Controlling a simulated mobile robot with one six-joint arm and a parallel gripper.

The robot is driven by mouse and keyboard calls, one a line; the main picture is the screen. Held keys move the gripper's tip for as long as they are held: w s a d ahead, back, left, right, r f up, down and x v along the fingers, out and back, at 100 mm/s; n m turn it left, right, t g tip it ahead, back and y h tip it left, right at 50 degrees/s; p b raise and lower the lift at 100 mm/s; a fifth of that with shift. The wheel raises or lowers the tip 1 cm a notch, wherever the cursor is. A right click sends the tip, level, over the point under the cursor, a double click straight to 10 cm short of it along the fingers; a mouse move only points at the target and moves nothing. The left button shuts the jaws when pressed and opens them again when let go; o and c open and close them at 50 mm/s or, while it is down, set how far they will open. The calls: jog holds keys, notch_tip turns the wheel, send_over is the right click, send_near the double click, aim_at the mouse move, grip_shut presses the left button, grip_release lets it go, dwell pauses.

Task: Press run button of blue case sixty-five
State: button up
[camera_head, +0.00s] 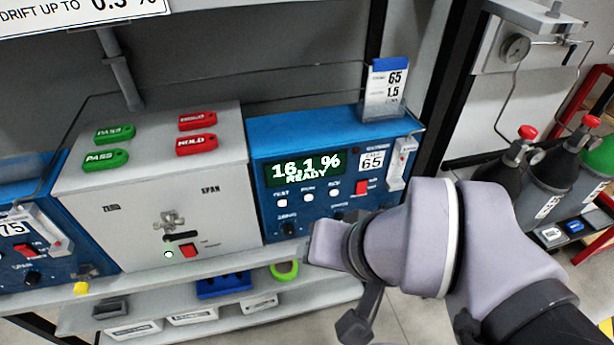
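The blue case sixty-five (315,133) stands on the bench right of centre, with a "65" label on its front and a "65 1.5" card on top. Its display (305,168) reads "16.1 % READY". Below it is a row of small white buttons, left (282,203), middle (308,197) and right (334,192); their captions are too small to read surely.
A grey box (150,215) with green PASS and red HOLD tags stands left of the case. Another blue case (60,235), marked 75, is farther left. A lower shelf (215,310) holds small items. Gas cylinders (540,185) stand at right.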

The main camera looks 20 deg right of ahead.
grip_shut()
jog(key=shift+w, duration=0.1)
dwell(1.5)
